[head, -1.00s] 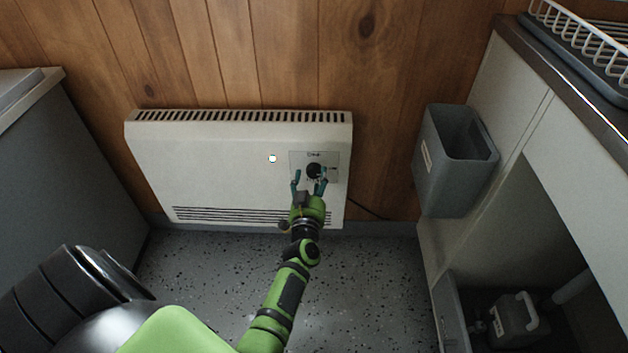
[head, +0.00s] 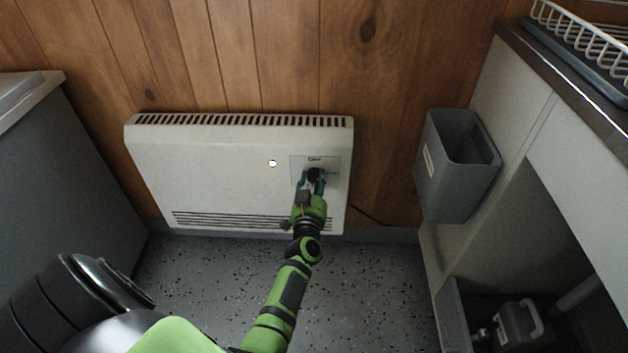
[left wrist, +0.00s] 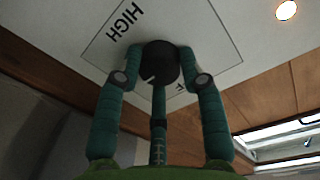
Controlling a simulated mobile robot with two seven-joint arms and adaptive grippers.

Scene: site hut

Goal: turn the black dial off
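The black dial (head: 313,175) sits on a pale square panel (head: 330,160) at the right of a cream wall heater (head: 215,160). The left gripper (head: 312,178) also shows at the dial in the head view. A pale mark shows at the dial's lower left in the wrist view. "HIGH" is readable on the panel there; another label is partly hidden by a finger. My right gripper is not in view.
A small bright round spot (head: 272,163) is on the heater front. A grey bin (head: 452,175) hangs on the cabinet at right, under a counter with a white rack (head: 585,40). A grey cabinet (head: 50,170) stands at left. The speckled floor (head: 370,290) before the heater is clear.

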